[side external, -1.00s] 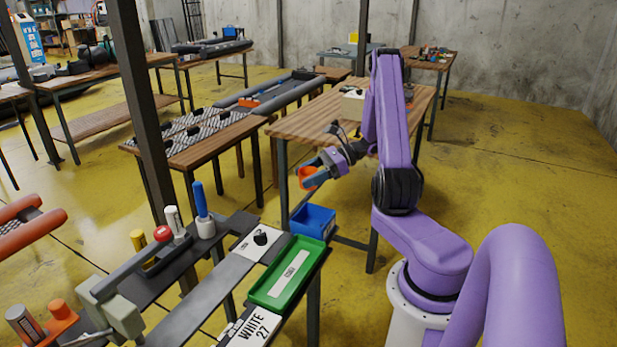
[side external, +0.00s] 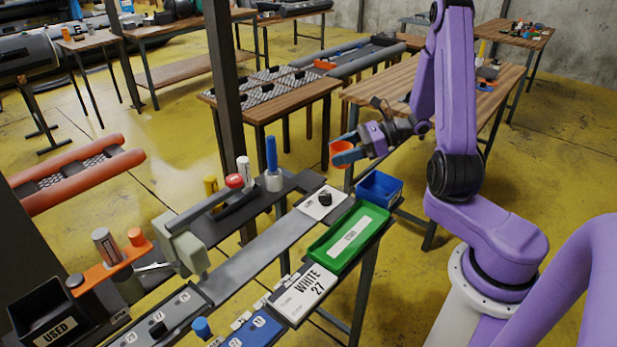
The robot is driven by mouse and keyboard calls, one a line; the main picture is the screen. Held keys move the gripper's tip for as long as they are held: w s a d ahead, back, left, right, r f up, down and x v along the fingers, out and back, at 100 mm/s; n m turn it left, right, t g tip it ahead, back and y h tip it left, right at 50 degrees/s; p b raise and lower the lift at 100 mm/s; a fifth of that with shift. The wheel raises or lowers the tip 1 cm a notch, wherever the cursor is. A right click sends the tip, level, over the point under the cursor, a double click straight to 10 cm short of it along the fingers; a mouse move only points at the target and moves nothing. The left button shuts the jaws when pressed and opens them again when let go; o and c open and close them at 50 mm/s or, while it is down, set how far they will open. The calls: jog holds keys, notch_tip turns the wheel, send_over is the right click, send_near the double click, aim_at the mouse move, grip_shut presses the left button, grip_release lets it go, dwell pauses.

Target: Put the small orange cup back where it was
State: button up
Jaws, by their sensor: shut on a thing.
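The small orange cup (side external: 341,147) is held in the air in the side external view, left of the wooden table and above the far end of the bench. My gripper (side external: 346,154) is shut on it, with blue-grey fingers on the cup's side. The cup looks roughly upright. The finger on the cup's far side is mostly hidden. Below and to the right of the cup is a blue bin (side external: 380,187).
A green tray (side external: 340,240) and a WHITE 27 card (side external: 304,293) lie on the near bench. A press with a red-knobbed lever (side external: 185,245), an orange holder (side external: 103,272) and a black USED box (side external: 48,318) stand left. A dark post (side external: 224,80) rises behind the bench.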

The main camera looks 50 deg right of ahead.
jog(key=w+d+f, duration=0.2)
jog(key=w+f, duration=0.2)
jog(key=w, duration=0.5)
send_over(308, 179)
jog(key=f, duration=0.5)
jog(key=shift+s+a+f, duration=0.1)
jog(key=shift+s+f, duration=0.05)
jog(key=shift+s, duration=0.05)
jog(key=shift+w+f, duration=0.2)
jog(key=shift+f, duration=1.6)
jog(key=shift+f, duration=0.1)
jog(key=o, duration=1)
jog(key=shift+o, duration=0.2)
